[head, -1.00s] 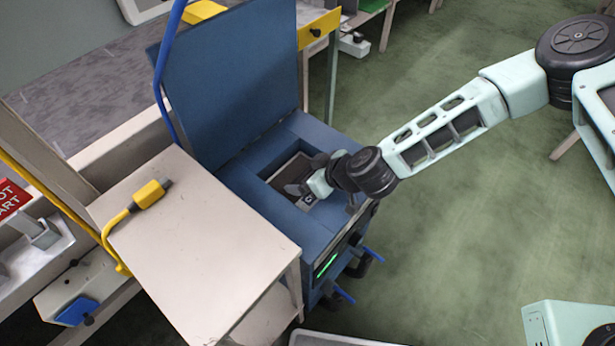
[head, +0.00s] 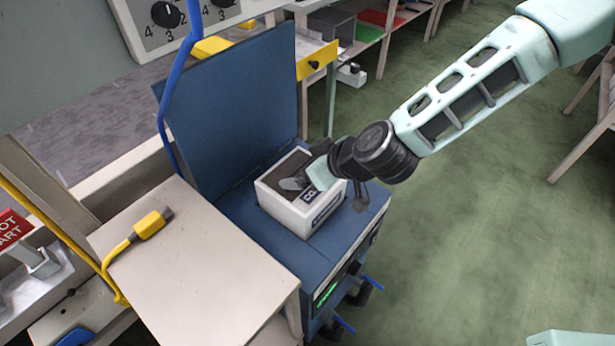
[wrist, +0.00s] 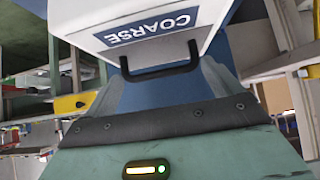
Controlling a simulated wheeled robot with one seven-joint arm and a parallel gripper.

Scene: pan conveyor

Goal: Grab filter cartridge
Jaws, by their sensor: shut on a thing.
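The filter cartridge (head: 288,209) is a white box with a dark top and a dark label. In the head view it stands mostly above the opening in the blue machine (head: 345,240); its lower end meets the opening. My gripper (head: 305,182) is shut on it at the top. In the wrist view the cartridge (wrist: 185,45) shows a label reading COARSE and a black handle (wrist: 165,72) just beyond my gripper (wrist: 155,95). The exact contact of the fingers is partly hidden.
The machine's blue lid (head: 235,105) stands open behind the cartridge. A beige table (head: 190,260) with a yellow-ended cable (head: 150,222) is at the left.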

